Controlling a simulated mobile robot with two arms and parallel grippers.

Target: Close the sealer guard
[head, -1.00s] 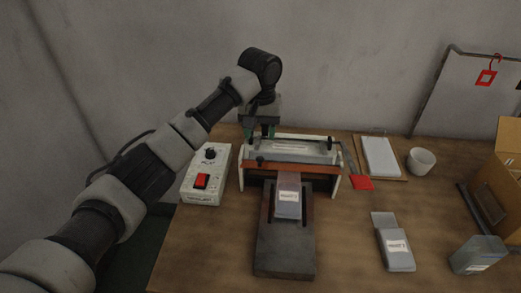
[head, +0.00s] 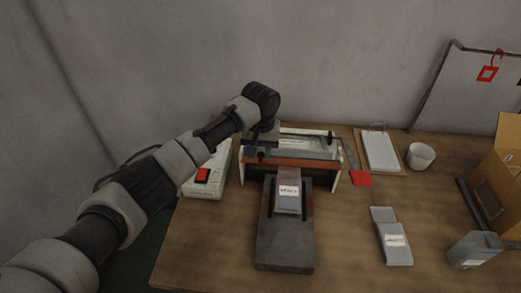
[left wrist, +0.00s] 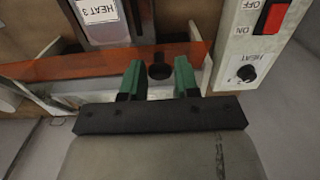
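The sealer (head: 335,178) stands at the back of the table with a white frame. Its guard, a see-through orange strip (head: 310,163), runs across the front and shows in the left wrist view (left wrist: 60,68). A black knob (left wrist: 160,71) stands at the guard near one end. My left gripper (head: 263,154) is at the left end of the guard. In the left wrist view its green fingertips (left wrist: 158,78) are apart, one on each side of the knob, with gaps visible. The arm hides part of the sealer's left end. My right gripper is not in view.
A pouch (head: 288,192) labelled HEAT 3 lies on the grey block (head: 285,253) before the sealer. The control box (head: 203,176) with a red switch is at left. Another pouch (head: 393,240), a red tag (head: 361,179), a white cup (head: 420,156) and a cardboard box (head: 501,190) are at right.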

